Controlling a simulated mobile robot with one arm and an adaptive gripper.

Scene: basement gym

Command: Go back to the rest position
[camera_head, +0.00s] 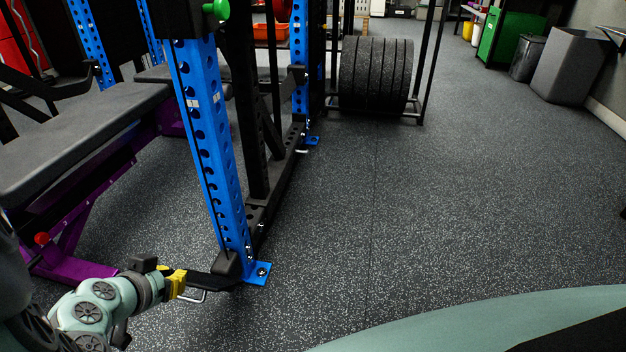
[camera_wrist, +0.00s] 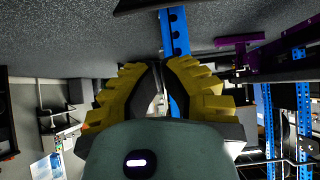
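My gripper (camera_head: 180,282) is at the lower left of the head view, low over the floor by the foot of the blue rack upright (camera_head: 212,150). In the wrist view, the yellow fingers with dark inner pads (camera_wrist: 157,66) come together at their tips. A narrow gap shows between the pads lower down, with only background seen through it. The gripper looks shut and empty. The arm stretches out from the lower left corner. I cannot tell whether the gripper touches the black bar beside it.
A padded bench (camera_head: 75,135) with a purple frame (camera_head: 70,235) stands at the left. Black weight plates (camera_head: 375,75) stand on a rack at the back. A grey bin (camera_head: 568,65) and a green cabinet (camera_head: 510,38) stand at the back right. The speckled floor (camera_head: 450,190) at centre right is clear.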

